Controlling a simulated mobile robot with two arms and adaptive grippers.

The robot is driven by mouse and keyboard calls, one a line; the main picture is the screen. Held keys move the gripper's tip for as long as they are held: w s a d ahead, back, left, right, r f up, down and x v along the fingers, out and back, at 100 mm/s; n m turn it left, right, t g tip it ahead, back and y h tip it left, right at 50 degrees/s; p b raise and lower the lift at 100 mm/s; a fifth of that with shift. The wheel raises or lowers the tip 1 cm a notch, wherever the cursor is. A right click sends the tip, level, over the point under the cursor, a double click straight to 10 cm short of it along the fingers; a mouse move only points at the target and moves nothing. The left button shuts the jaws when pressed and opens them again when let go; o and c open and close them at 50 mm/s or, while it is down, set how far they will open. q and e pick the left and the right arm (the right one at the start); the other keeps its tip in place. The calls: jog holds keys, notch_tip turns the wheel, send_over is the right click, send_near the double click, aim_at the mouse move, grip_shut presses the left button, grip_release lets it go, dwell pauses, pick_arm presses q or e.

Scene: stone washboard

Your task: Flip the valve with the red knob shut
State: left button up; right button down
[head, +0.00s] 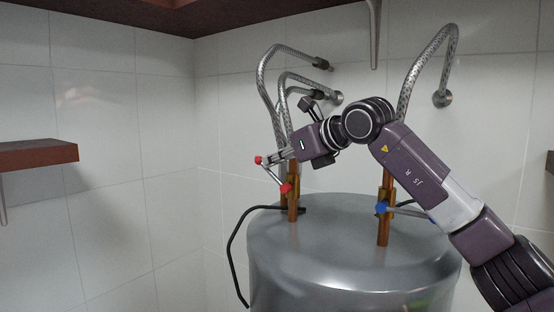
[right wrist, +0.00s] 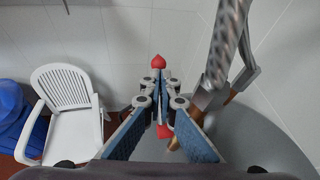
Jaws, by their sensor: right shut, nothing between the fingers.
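The valve with the red knob sits on the left copper pipe (head: 293,205) above the grey tank. In the head view its red knob (head: 258,160) is at the upper left end of a thin lever, with a red hub (head: 286,188) at the lower end on the pipe. My right gripper (head: 270,158) is shut and empty, its fingertips right beside the knob. In the right wrist view the red knob (right wrist: 159,62) shows just beyond the closed fingertips (right wrist: 157,78); I cannot tell whether they touch. The red hub (right wrist: 164,131) shows below the fingers. My left gripper is not in view.
The grey tank (head: 330,255) has a second copper pipe (head: 384,228) with a blue valve (head: 381,207) close to my right arm. Braided hoses (head: 268,95) rise behind the gripper. A white chair (right wrist: 72,105) stands at left in the wrist view.

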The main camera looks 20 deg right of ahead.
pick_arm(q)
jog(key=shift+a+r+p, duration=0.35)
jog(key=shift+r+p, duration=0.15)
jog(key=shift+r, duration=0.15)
pick_arm(e)
jog(key=shift+g+h, duration=0.4)
jog(key=shift+g, duration=0.2)
jog(key=w+a+f, duration=0.2)
jog(key=f, duration=0.1)
jog(key=shift+w, duration=0.25)
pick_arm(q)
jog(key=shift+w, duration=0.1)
pick_arm(e)
jog(key=shift+f, duration=0.15)
